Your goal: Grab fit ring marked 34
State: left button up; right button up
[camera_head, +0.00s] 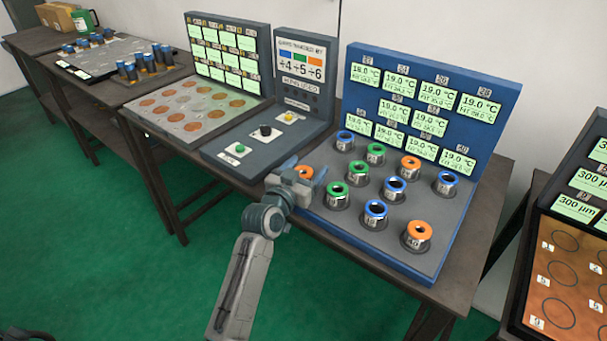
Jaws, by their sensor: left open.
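Several fit rings with blue, green or orange tops stand on posts on a grey board (440,215). The numbers on the rings are too small to read, so I cannot tell which is marked 34. My left gripper (304,174) is open at the board's left edge. An orange-topped ring (305,171) shows at its fingers and is partly hidden; I cannot tell whether they touch it. A green-topped ring (337,193) stands just right of the gripper. Another orange-topped ring (418,233) is at the board's front right. My right gripper is out of view.
A blue panel with green temperature displays (428,100) rises behind the rings. Left of it is a control box (262,140) with buttons. Farther left is a board with copper discs (190,108). Another display stand (565,270) is at the right edge. Green floor lies in front.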

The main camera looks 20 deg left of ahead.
pick_arm(q)
jog(key=shift+w+f, duration=0.1)
jog(key=shift+w, duration=0.3)
jog(key=c, duration=1.5)
jog(key=shift+o, duration=0.2)
jog(key=shift+r, duration=0.3)
